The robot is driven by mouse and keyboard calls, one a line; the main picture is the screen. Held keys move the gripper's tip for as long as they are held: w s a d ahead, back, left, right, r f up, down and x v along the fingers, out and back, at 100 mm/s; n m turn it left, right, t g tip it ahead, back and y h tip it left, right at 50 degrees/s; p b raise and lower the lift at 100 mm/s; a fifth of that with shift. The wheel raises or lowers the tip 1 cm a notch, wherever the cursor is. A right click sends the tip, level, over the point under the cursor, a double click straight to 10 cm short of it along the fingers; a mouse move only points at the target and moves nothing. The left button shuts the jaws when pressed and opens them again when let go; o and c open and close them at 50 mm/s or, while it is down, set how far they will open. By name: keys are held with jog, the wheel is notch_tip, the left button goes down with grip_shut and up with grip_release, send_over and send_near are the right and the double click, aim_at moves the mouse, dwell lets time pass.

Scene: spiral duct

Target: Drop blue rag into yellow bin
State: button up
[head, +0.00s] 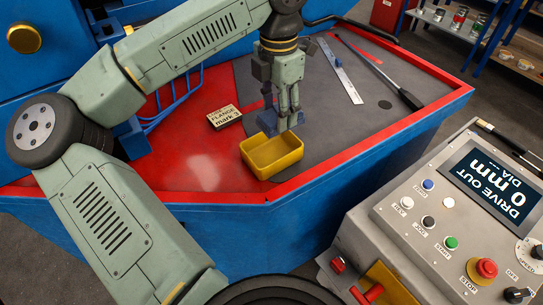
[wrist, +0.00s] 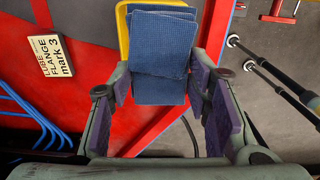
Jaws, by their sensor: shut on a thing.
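The blue rag (wrist: 162,55) is a folded, woven-looking cloth held between the fingers of my gripper (wrist: 161,84). In the head view the rag (head: 267,121) hangs at the fingers, at the back edge of the yellow bin. The small open yellow bin (head: 272,167) stands on the red and grey machine top, near its front edge. In the wrist view the bin's rim (wrist: 123,20) shows behind and around the rag. My gripper (head: 287,122) points down over the bin's back right part. The rag hides much of the bin in the wrist view.
A small label block (head: 224,117) lies left of the bin. A steel ruler (head: 340,72) and a black-handled rod (head: 400,90) lie to the right. Blue cables (head: 175,105) run at the left. A control panel (head: 450,215) stands at the front right.

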notch_tip(320, 180, down, 2)
jog(key=shift+b, duration=0.3)
jog(key=o, duration=1.1)
jog(key=shift+r, duration=0.1)
notch_tip(320, 180, up, 12)
dwell(0.3)
